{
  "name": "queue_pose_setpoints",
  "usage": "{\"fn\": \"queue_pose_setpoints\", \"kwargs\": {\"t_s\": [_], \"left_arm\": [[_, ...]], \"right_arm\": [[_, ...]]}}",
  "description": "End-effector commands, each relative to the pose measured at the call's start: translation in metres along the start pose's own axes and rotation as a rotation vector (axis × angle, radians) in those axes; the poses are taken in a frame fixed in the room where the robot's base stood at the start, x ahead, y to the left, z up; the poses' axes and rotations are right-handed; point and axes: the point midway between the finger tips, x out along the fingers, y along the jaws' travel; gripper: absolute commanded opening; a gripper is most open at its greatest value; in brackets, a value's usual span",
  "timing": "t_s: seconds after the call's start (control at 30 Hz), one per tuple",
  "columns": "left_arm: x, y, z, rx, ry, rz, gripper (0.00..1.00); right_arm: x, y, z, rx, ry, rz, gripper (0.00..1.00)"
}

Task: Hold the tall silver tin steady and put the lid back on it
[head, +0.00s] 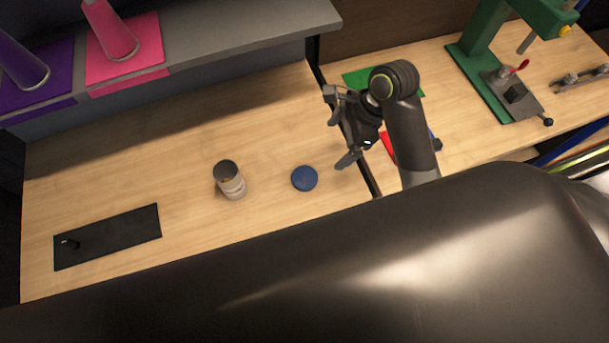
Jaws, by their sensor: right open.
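The tall silver tin (231,184) stands upright on the wooden worktop, left of the picture's middle. Its dark round top faces up. A round blue lid (304,178) lies flat on the worktop, a short way right of the tin and apart from it. My right gripper (339,128) is open and empty. It hangs above and to the right of the lid, near the dark seam between two worktops. My left gripper is not in view.
A black mat (107,237) with a small black item lies left of the tin. A grey shelf (220,38) with purple and pink cones on mats runs along the back. A green press (489,70) stands at right. Worktop around tin and lid is clear.

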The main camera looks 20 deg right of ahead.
Motion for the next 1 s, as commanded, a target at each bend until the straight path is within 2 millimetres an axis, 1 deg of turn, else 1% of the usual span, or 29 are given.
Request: {"fn": "queue_pose_setpoints", "kwargs": {"t_s": [0.37, 0.47, 0.57, 0.6, 0.67, 0.8, 0.9, 1.0], "left_arm": [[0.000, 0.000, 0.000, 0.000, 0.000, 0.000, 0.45], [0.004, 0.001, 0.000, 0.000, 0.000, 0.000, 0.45], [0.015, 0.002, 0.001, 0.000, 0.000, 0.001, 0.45], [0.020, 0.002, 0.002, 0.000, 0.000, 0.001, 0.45], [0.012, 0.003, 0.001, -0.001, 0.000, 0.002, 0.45], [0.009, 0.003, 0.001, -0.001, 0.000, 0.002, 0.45], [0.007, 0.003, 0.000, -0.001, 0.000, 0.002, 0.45], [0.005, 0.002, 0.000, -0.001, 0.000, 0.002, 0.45]], "right_arm": [[0.000, -0.001, 0.001, 0.017, -0.002, 0.005, 0.90], [0.006, -0.001, 0.001, 0.018, -0.004, 0.006, 0.90], [0.024, 0.000, 0.000, 0.018, -0.005, 0.006, 0.90], [0.033, 0.000, 0.000, 0.018, -0.006, 0.007, 0.90], [0.041, 0.001, 0.002, 0.022, -0.007, 0.011, 0.90], [0.072, 0.002, 0.002, 0.020, -0.005, 0.012, 0.90], [0.091, 0.001, 0.002, 0.020, -0.004, 0.010, 0.90], [0.106, 0.001, 0.002, 0.018, -0.003, 0.008, 0.90]]}}
